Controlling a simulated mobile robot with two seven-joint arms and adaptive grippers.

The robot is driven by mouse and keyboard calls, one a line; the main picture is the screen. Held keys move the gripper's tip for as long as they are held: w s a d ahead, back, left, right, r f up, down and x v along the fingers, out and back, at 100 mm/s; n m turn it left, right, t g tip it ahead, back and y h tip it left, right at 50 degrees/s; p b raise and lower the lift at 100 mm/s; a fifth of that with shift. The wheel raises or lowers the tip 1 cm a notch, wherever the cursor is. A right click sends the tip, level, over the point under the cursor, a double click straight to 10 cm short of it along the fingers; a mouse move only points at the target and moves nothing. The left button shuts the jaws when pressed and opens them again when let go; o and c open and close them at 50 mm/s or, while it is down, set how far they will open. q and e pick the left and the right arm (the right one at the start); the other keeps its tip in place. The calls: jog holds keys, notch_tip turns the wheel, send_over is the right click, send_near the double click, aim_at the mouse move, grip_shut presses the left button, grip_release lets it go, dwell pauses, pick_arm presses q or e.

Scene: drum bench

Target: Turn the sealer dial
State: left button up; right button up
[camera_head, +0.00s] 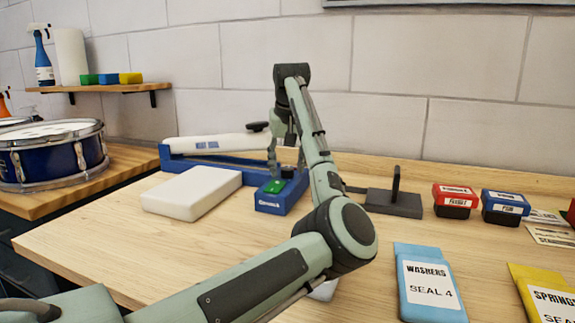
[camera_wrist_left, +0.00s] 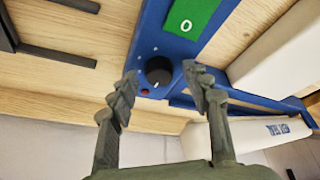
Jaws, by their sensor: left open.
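The sealer (camera_head: 215,143) stands at the back of the bench, with a white arm over a blue base. Its blue control box (camera_head: 283,203) has a green display (camera_head: 274,186), which reads 0 in the left wrist view (camera_wrist_left: 187,14). The black round dial (camera_wrist_left: 158,72) has a white mark and sits beside the display; my arm and gripper hide it in the head view. My left gripper (camera_head: 286,168) is over the box, open and empty. In the left wrist view its fingers (camera_wrist_left: 160,88) are on either side of the dial, with gaps visible. My right gripper is not in view.
A white block (camera_head: 192,193) lies left of the box. A black stand (camera_head: 394,203), red box (camera_head: 455,200) and blue box (camera_head: 505,207) stand to the right. A blue WASHERS packet (camera_head: 428,284) and yellow packet (camera_head: 540,290) lie in front. A drum (camera_head: 50,155) is far left.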

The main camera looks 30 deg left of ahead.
pick_arm(q)
jog(key=shift+w+f, duration=0.1)
grip_shut()
dwell(0.3)
